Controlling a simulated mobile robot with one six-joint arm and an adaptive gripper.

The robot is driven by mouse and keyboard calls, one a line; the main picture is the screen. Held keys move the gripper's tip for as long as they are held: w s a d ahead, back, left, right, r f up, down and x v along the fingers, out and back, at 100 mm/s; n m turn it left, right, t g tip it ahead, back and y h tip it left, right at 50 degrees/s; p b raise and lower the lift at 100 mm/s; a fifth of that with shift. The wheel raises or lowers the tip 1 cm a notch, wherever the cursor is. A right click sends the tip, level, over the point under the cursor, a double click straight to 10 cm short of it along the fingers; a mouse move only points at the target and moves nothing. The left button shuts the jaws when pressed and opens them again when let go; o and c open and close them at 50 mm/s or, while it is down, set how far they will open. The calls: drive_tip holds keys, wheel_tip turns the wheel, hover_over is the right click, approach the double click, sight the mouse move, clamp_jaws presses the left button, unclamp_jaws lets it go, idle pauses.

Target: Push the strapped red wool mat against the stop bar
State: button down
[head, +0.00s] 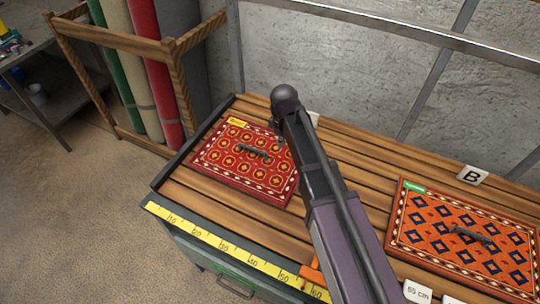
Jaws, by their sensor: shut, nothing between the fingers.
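The red wool mat (220,165), patterned with gold medallions and a pale border, lies flat on the slatted table at the left. It has a yellow tag on its far left corner and a dark strap (252,150) across its middle. A dark raised bar (190,146), seemingly the stop bar, runs along the table's left end; a strip of bare wood separates it from the mat. My arm reaches in from the bottom right. My gripper (279,135) is shut and empty at the mat's far right corner, partly hidden by my wrist; I cannot tell if it touches.
An orange mat (425,233) with blue diamonds, a green tag and a strap lies at the right, near a "B" card (472,175). A yellow ruler (225,246) runs along the front edge. A wooden rack (110,38) of rolled rugs stands left. A wall stands behind.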

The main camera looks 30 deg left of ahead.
sight(262, 152)
idle(0.4)
wheel_tip(262, 152, down, 10)
drive_tip(key=b, duration=1)
drive_tip(key=shift+f, duration=0.2)
drive_tip(key=shift+a+r, duration=0.2)
drive_tip(key=shift+a, duration=0.95)
drive_tip(key=shift+s+a, duration=0.2)
drive_tip(key=shift+a, duration=0.6)
drive_tip(key=shift+s+a, duration=0.2)
drive_tip(key=shift+a, duration=1.65)
drive_tip(key=shift+d, duration=0.15)
